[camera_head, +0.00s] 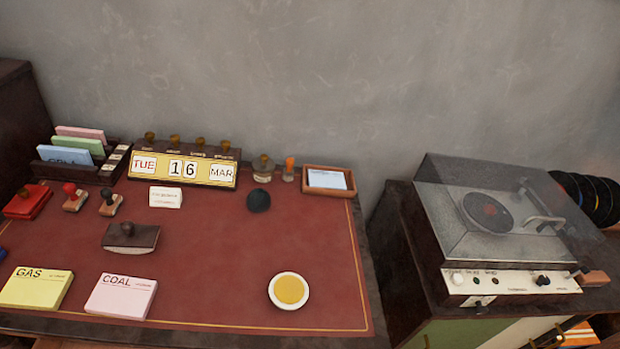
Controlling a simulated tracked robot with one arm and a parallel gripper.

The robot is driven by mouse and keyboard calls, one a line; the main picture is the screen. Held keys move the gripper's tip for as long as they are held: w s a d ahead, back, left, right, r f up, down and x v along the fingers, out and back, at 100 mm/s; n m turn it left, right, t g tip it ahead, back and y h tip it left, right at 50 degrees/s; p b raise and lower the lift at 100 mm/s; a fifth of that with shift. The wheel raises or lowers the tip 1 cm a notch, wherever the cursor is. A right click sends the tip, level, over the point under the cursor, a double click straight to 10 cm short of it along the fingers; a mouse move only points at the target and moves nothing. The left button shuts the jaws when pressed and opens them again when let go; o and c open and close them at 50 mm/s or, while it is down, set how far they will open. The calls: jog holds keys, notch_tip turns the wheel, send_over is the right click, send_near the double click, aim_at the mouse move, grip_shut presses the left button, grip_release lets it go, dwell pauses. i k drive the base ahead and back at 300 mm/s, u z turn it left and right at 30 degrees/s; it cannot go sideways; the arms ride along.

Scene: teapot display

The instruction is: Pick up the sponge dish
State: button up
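The sponge dish (290,308) is a small round white dish with a yellow sponge (289,289) in it. It rests on the red desk top (225,275), near the front edge and right of the middle. All of its rim shows and nothing touches it. My gripper is not in view.
Yellow GAS pads (36,287) and pink COAL pads (121,296) lie to the dish's left, with a brown blotter (131,238) behind them. A calendar (183,169), a dark round object (259,200) and a note tray (328,181) stand farther back. A turntable (500,220) stands right.

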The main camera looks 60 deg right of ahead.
aim_at(288, 291)
jog(key=k, duration=1.6)
jog(key=z, duration=0.65)
jog(key=i, duration=1)
jog(key=u, duration=0.1)
